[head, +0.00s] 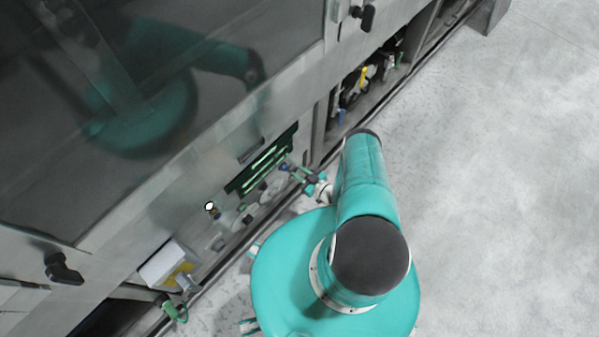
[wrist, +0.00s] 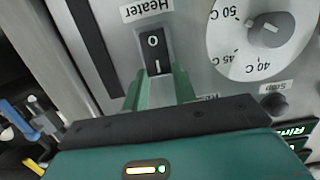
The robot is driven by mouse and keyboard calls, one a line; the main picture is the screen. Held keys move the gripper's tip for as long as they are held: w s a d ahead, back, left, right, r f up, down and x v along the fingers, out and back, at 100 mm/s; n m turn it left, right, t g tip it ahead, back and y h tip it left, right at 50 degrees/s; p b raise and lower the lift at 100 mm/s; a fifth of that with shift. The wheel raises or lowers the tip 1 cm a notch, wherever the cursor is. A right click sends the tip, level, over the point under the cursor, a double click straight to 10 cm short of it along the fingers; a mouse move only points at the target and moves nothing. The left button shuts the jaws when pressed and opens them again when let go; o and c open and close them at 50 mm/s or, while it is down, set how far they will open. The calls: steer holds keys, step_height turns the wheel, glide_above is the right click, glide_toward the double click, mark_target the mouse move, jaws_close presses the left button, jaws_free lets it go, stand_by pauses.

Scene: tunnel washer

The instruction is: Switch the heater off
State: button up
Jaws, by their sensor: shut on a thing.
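The heater switch (wrist: 153,45) is a black rocker marked O and I, under an upside-down "Heater" label (wrist: 147,9) in the wrist view. Its O end is at the top of that view, its I end nearer my gripper. My gripper (wrist: 160,73) has its two green fingers on either side of the I end, shut on the switch. I cannot tell which end of the rocker is pressed in. In the head view my gripper (head: 314,184) is small beside the machine's lower panel, and the switch cannot be made out there.
A white temperature dial (wrist: 263,32) sits right of the switch, with a dark stop button (wrist: 275,104) below it. Green-lit displays (head: 264,164) are on the panel. Blue and yellow handles (head: 362,79) stand in an open bay. Grey floor (head: 490,190) is clear at right.

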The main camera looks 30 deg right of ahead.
steer(key=o, duration=1)
steer(key=shift+s, duration=0.1)
steer(key=v, duration=1.3)
steer(key=shift+s, duration=0.25)
steer(key=shift+s+d, duration=0.1)
steer(key=shift+d, duration=0.1)
